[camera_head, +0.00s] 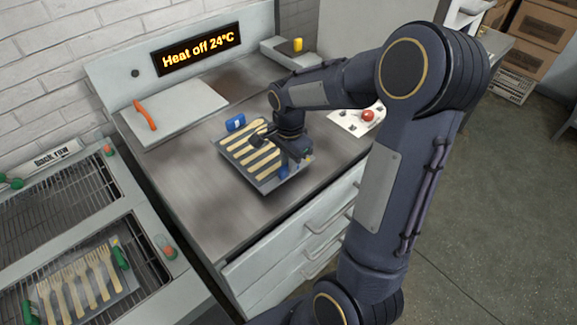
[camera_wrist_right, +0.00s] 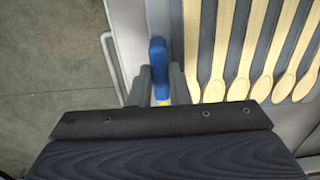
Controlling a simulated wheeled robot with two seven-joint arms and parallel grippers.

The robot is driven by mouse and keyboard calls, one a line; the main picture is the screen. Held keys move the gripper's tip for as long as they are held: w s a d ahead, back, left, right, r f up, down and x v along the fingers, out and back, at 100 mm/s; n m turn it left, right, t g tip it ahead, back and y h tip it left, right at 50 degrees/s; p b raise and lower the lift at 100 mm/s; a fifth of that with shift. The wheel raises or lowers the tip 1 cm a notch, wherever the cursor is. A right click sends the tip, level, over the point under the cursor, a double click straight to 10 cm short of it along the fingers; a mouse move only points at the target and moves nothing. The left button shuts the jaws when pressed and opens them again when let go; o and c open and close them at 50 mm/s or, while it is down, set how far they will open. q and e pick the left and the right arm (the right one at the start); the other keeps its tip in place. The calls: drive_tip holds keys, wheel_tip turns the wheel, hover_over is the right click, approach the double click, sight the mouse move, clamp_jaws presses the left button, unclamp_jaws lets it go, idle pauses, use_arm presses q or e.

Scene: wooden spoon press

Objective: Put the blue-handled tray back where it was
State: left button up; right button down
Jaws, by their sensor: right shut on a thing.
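The blue-handled tray (camera_head: 268,184) is over the steel counter and holds a row of several pale wooden spoons (camera_head: 252,155). I cannot tell whether it rests on the counter or is slightly raised. One blue handle (camera_head: 235,122) shows at its far left end. My right gripper (camera_head: 298,152) is at the tray's right end. In the right wrist view its two fingers (camera_wrist_right: 161,86) are shut on the other blue handle (camera_wrist_right: 157,55), with the spoons (camera_wrist_right: 240,70) just to the right. My left gripper is not in view.
A wire rack (camera_head: 60,212) stands at the left, with a fork tray with green handles (camera_head: 120,254) on its near part. A pale plate with an orange handle (camera_head: 146,115) lies at the counter's back left. A red button (camera_head: 368,115) is on a white panel at right. The display reads "Heat off 24°C" (camera_head: 197,50).

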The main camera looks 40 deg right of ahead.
drive_tip(key=shift+f, duration=1.4)
drive_tip(key=c, duration=1.4)
unclamp_jaws()
drive_tip(key=shift+a, duration=0.1)
drive_tip(key=shift+o, duration=0.2)
wheel_tip(320, 180, up, 12)
drive_tip(key=shift+f, duration=0.15)
drive_tip(key=s+a+n+t+y, duration=0.2)
drive_tip(key=s+a+n, duration=0.4)
drive_tip(key=s+n, duration=0.1)
drive_tip(key=s+a+n+t+y, duration=0.1)
drive_tip(key=s+a+n+t, duration=0.2)
drive_tip(key=s+a+n, duration=0.3)
drive_tip(key=s+n, duration=0.2)
drive_tip(key=s, duration=0.2)
drive_tip(key=shift+a+n+t+y, duration=0.25)
drive_tip(key=shift+n+t+y, duration=0.05)
drive_tip(key=shift+y, duration=0.1)
drive_tip(key=shift+f, duration=0.1)
